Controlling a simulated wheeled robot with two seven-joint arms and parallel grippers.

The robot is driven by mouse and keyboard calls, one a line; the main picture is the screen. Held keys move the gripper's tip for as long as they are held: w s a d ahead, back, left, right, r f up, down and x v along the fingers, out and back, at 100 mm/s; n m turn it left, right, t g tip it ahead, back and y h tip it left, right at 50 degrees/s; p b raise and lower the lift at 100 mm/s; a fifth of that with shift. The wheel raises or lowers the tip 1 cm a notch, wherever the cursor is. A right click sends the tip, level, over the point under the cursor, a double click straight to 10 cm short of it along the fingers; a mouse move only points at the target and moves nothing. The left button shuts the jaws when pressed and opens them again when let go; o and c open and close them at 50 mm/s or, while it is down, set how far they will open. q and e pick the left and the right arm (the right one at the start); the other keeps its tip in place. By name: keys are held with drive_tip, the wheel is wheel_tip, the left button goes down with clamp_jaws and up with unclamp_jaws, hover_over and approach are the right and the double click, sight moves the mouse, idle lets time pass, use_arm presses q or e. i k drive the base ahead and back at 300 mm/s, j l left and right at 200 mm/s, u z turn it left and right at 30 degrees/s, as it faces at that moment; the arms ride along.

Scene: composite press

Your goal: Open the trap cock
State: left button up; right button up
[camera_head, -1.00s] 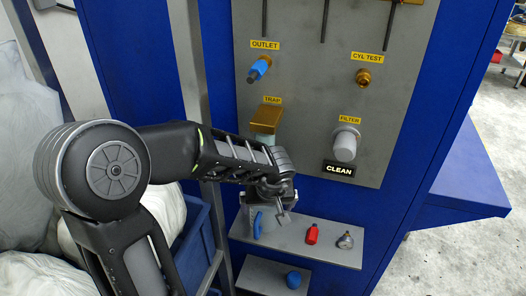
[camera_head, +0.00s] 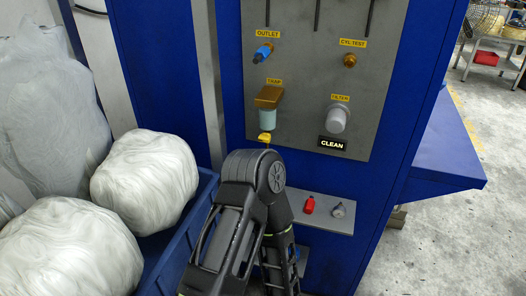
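The trap, under its yellow TRAP label, has a brass head (camera_head: 269,97) and a pale green bowl (camera_head: 267,118) on the grey panel. The small yellow trap cock (camera_head: 265,138) shows just below the bowl. My arm stands in front of the cabinet, its dark rounded joint a little below the cock in the picture. No fingertips of my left gripper can be made out; the arm's lower links run down to the bottom edge. My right gripper does not show.
A blue outlet knob (camera_head: 263,53), a brass test fitting (camera_head: 350,61) and a grey filter (camera_head: 336,119) sit on the panel. A blue bin (camera_head: 205,190) with white sacks stands left.

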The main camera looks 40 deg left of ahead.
sight(265, 137)
drive_tip(key=i, duration=0.55)
drive_tip(key=l+u, duration=0.1)
drive_tip(key=u, duration=1.55)
drive_tip(key=k+j+u, duration=0.2)
drive_tip(key=k, duration=0.2)
